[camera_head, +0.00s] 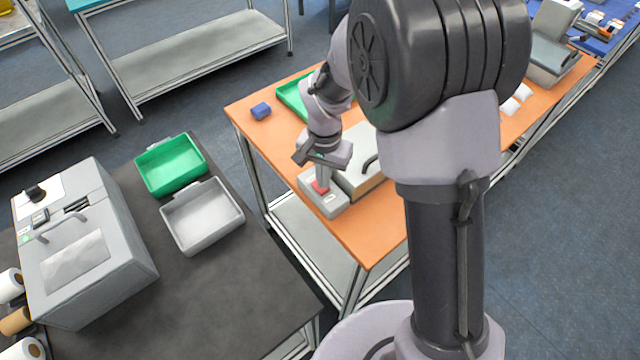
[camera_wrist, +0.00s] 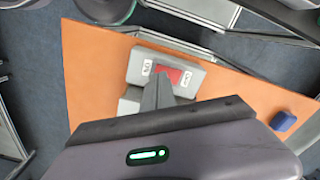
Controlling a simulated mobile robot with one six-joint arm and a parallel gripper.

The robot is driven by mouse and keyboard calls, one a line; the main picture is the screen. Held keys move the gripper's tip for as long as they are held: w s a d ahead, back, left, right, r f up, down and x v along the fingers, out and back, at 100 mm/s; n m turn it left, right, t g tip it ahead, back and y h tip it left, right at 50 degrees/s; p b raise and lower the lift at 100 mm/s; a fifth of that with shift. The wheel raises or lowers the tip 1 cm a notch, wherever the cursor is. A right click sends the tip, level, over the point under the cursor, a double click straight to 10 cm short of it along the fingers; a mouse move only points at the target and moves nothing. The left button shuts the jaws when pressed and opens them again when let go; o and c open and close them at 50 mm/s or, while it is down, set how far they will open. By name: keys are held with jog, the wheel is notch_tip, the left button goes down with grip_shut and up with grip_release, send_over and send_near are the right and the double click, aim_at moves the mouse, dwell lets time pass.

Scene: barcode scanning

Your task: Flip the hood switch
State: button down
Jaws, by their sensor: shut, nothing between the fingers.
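The switch is a red rocker (camera_wrist: 174,74) set in a grey box (camera_wrist: 197,76) with a small white label on each side, the near-side one partly readable. In the head view the switch box (camera_head: 333,205) stands at the near edge of the orange table, beside a light grey hood (camera_head: 356,180) with a dark handle. My gripper (camera_wrist: 158,86) is shut and empty, pointing down over the box. Its fingertips are at or just above the red rocker and hide part of it. I cannot tell whether they touch. In the head view my gripper (camera_head: 322,176) hangs right over the box.
On the orange table (camera_head: 365,235) are a blue block (camera_head: 261,111) and a green tray (camera_head: 291,95). A dark table (camera_head: 236,285) at the left holds a grey machine (camera_head: 90,255), a green bin (camera_head: 170,165) and a grey bin (camera_head: 202,217). My arm covers the centre right.

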jog(key=shift+f+b, duration=0.75)
jog(key=shift+f, duration=0.2)
dwell(0.6)
jog(key=shift+r, duration=0.1)
notch_tip(320, 180, up, 7)
jog(key=p, duration=0.5)
